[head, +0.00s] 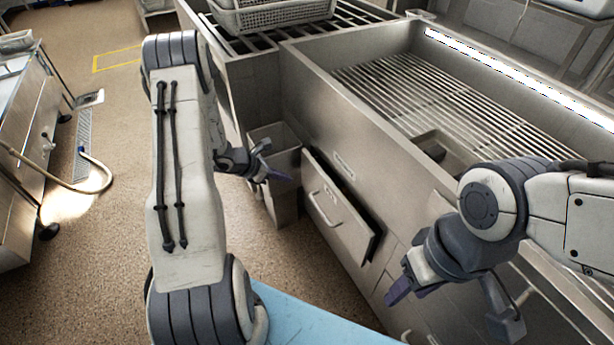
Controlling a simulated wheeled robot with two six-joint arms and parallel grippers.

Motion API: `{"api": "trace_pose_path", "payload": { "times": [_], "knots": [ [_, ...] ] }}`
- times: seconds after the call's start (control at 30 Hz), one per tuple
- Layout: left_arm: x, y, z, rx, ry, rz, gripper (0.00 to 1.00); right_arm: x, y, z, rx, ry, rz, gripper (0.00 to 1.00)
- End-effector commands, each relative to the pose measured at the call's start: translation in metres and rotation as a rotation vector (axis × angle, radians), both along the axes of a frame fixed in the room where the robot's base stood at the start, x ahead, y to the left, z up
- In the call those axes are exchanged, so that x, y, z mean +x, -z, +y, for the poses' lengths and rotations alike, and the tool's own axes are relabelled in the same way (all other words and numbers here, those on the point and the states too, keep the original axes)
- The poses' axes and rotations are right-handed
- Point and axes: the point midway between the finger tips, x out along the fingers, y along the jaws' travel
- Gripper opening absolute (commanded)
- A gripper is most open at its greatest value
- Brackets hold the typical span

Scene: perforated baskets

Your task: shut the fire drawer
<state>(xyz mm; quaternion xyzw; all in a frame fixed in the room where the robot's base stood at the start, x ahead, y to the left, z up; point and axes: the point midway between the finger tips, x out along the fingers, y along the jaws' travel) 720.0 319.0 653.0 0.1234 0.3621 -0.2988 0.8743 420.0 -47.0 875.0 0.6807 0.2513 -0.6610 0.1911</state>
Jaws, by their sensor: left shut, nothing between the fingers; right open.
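The drawer (335,205) is a grey metal front with a bar handle (323,208), low in the side of the steel counter. Its front stands a little out from the counter, with a dark gap along its right edge. I cannot read a fire label on it. My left gripper (268,166) is shut and empty, left of the drawer's upper left corner and apart from the handle. My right gripper (452,305) is open and empty, right of the drawer, with its fingers spread wide.
The steel counter (300,85) has a sunken slatted basin (440,95). A grey bin (283,190) stands left of the drawer, close to my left gripper. A perforated basket (270,14) sits on the rack at the top. Speckled floor (100,270) is open to the left.

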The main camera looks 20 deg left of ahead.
Motion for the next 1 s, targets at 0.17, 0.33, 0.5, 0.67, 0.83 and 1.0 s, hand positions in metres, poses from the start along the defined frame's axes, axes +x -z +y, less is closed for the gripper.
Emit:
{"api": "trace_pose_path", "payload": {
  "times": [0.17, 0.33, 0.5, 0.67, 0.83, 1.0],
  "knots": [
    [0.014, 0.021, -0.013, -0.002, 0.004, 0.002, 0.00, 0.000, 0.004, 0.000, 0.000, 0.000, 0.000, 0.49],
    [0.035, 0.047, -0.030, -0.001, 0.006, 0.002, 0.00, 0.000, 0.008, 0.000, 0.000, 0.000, 0.000, 0.49],
    [0.054, 0.071, -0.045, 0.001, 0.006, 0.001, 0.00, 0.000, 0.011, 0.000, 0.000, 0.000, 0.000, 0.49],
    [0.074, 0.068, -0.060, 0.001, 0.007, -0.001, 0.00, 0.000, 0.008, 0.000, 0.000, 0.000, 0.000, 0.49],
    [0.083, 0.068, -0.067, 0.001, 0.005, 0.000, 0.00, 0.000, 0.008, 0.000, 0.000, 0.000, 0.000, 0.49],
    [0.085, 0.068, -0.068, 0.001, 0.004, 0.000, 0.00, 0.000, 0.008, 0.000, 0.000, 0.000, 0.000, 0.49]
  ]
}}
